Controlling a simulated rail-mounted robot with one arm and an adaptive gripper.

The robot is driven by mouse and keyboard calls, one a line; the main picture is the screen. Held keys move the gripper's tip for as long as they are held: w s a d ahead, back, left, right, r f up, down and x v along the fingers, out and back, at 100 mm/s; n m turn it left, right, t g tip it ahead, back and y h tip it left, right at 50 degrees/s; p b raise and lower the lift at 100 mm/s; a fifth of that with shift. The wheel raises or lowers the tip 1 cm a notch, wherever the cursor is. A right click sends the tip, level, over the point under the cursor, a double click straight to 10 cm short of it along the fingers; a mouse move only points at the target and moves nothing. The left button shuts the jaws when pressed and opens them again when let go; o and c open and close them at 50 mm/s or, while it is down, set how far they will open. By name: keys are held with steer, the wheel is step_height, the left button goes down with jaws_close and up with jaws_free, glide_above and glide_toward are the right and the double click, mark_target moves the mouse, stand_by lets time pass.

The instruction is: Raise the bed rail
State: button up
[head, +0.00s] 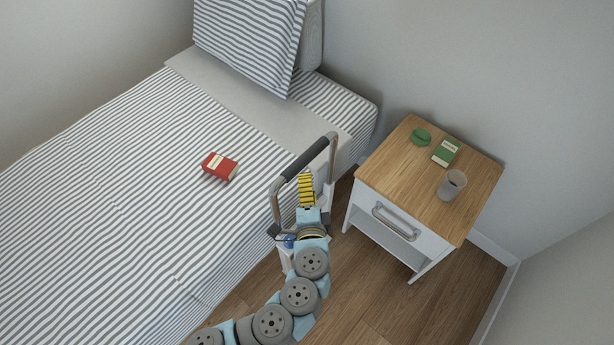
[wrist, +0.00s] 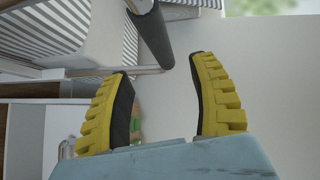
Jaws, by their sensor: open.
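The bed rail (head: 333,155) is a grey metal hoop with a dark padded top bar (head: 305,159), standing at the near right side of the bed. In the wrist view the dark bar (wrist: 152,38) shows at the top, beyond the fingertips. My gripper (head: 307,178) has yellow ribbed fingers and is just below the bar in the head view. In the wrist view my gripper (wrist: 163,75) is open, with nothing between its fingers. The lower part of the rail is partly hidden by my arm.
A striped bed (head: 120,190) with a pillow (head: 247,40) and a red box (head: 220,166) lies left. A wooden-topped nightstand (head: 400,165) stands right, holding a green box (head: 447,152), a green round item (head: 421,136) and a glass (head: 452,184). Floor (head: 350,290) shows between them.

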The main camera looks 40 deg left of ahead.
steer(key=shift+v, duration=0.85)
